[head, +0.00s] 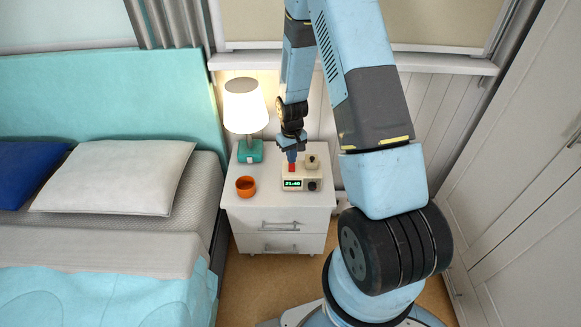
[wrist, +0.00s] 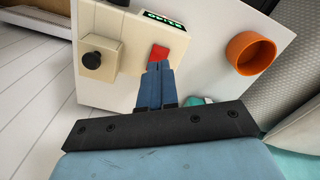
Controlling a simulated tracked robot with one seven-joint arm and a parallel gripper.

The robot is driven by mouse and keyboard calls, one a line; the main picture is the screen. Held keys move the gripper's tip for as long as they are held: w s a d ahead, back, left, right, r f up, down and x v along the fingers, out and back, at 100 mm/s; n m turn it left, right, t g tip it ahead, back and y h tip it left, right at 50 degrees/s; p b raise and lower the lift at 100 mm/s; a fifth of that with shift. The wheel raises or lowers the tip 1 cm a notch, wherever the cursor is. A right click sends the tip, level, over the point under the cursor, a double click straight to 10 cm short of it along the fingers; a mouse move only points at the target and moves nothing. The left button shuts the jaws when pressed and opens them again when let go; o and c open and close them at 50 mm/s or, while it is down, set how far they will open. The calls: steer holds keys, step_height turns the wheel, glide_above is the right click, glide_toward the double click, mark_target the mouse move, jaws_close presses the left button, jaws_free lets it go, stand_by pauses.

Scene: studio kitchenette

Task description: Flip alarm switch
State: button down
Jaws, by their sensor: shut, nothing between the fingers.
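The alarm clock (head: 314,178) is a cream box with a green digital display (head: 292,184) on the nightstand.
An orange cup (head: 245,186) stands left of the clock on the white nightstand (head: 260,208). A lit lamp (head: 246,112) with a teal base stands behind the cup. The bed (head: 110,245) is to the left and a wall is behind.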

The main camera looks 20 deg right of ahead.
steer(key=shift+r, duration=1.8)
step_height(320, 180, up, 14)
steer(key=t, duration=0.1)
glide_above(291, 169)
steer(key=s, duration=0.2)
steer(key=s+r+m+t, duration=0.1)
steer(key=s+r, duration=0.2)
steer(key=r, duration=0.4)
steer(key=s+r+t, duration=0.1)
steer(key=s+r, duration=0.2)
steer(key=r, duration=0.4)
steer(key=s+r+t, duration=0.1)
steer(key=s+r, duration=0.6)
steer(key=s, duration=0.3)
steer(key=s+r+m+t, duration=0.1)
steer(key=s+r, duration=0.6)
steer(key=s, duration=0.3)
steer(key=shift+s+t, duration=0.15)
steer(key=shift+t, duration=0.15)
steer(key=shift+a+r, duration=0.1)
